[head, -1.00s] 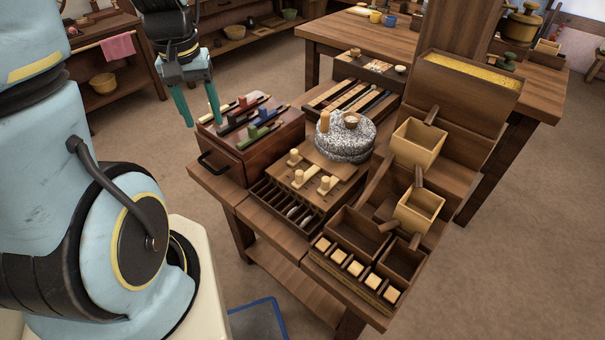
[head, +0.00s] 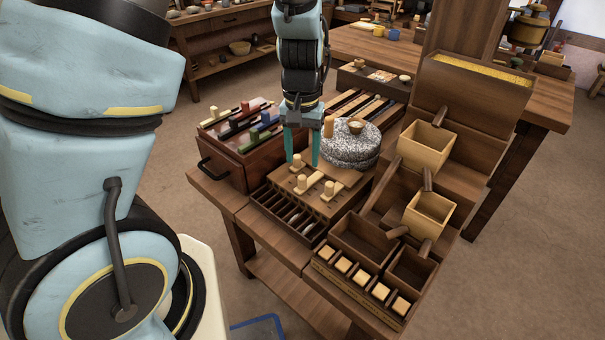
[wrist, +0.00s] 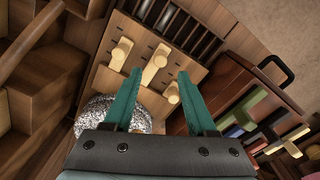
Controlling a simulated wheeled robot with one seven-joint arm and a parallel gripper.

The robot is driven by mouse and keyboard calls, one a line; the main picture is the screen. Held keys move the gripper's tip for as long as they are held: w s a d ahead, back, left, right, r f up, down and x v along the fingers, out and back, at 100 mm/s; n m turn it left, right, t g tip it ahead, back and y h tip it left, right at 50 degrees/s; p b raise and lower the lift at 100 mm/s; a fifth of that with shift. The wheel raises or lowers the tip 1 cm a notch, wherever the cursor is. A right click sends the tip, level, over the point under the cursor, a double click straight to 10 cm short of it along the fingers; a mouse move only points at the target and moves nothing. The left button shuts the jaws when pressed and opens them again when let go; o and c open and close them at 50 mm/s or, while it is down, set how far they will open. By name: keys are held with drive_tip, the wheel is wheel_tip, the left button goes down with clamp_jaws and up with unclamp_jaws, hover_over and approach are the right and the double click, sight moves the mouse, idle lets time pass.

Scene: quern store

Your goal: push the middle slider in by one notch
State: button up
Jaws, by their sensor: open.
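A wooden board (head: 290,206) beside the stone quern carries three pale wooden sliders with round knobs. The middle slider (wrist: 155,62) shows in the wrist view between the other two, lying in line with the gap between my fingertips. Another slider (wrist: 121,50) is to its left and sits further up, and the third slider (wrist: 172,93) is lower right. My gripper (head: 302,162), with two teal fingers, points down over the back part of the board, open and empty. It also shows in the wrist view (wrist: 160,73). I cannot tell whether a finger touches a slider.
The quern (head: 350,148) stands close to the right of my fingers. A dark-red chest (head: 235,155) with coloured pieces on top is at left. A slotted tray (head: 275,215) is in front of the board. Wooden bins (head: 362,240) stand at right.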

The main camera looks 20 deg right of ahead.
sight(302, 177)
wheel_tip(302, 177, down, 6)
drive_tip(key=shift+r, duration=0.1)
drive_tip(key=shift+c, duration=0.2)
clamp_jaws()
idle(0.4)
idle(1.0)
